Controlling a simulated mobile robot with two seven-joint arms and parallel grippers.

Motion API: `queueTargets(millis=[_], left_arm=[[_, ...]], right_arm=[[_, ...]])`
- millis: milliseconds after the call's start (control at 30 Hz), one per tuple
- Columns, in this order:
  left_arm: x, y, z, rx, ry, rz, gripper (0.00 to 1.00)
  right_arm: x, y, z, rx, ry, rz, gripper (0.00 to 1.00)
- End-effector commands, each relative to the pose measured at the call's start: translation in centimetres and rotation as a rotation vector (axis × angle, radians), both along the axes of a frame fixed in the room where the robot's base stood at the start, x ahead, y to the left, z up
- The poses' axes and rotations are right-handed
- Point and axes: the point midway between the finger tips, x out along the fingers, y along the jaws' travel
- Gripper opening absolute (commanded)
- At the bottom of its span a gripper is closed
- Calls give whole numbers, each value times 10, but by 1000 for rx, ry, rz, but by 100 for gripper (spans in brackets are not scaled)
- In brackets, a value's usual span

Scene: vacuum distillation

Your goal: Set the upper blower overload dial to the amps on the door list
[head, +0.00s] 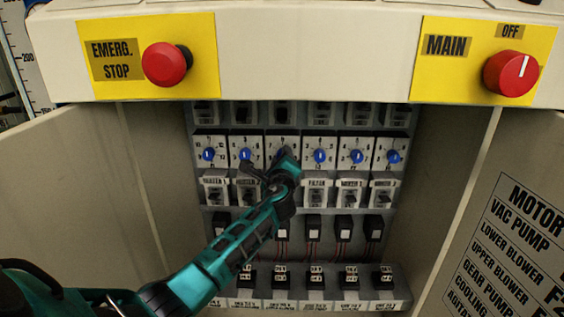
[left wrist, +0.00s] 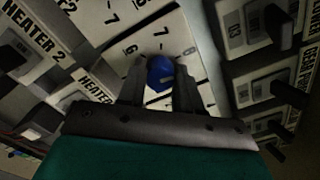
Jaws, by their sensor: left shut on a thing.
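A row of white overload dials with blue knobs runs across the open cabinet. My left gripper (head: 280,168) reaches in from below and covers much of the third dial from the left (head: 281,141). In the left wrist view my left gripper (left wrist: 159,82) has its two fingers shut on a blue knob (left wrist: 160,73). Numbers such as 6, 7 and 8 show around that knob; its exact setting is unclear. The door list (head: 525,245) on the right door reads motor, lower blower and upper blower among its lines. Its amps column is cut off. My right gripper is out of view.
Labelled switches (head: 317,188) sit just below the dials, with relays and red wires lower down. The open left door (head: 75,190) and right door flank the cabinet. The emergency stop (head: 164,64) and main switch (head: 511,73), at OFF, are above.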

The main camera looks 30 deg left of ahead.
Motion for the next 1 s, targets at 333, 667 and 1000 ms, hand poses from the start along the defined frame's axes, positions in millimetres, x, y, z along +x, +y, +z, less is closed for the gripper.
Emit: queueTargets(millis=[333, 667, 1000], left_arm=[[0, -1, -2, -114, -67, -2, 4], [0, -1, -1, -132, -78, -2, 4], [0, -1, -1, -130, -77, -2, 47]], right_arm=[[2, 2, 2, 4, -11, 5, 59], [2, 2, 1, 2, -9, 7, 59], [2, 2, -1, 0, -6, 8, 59]])
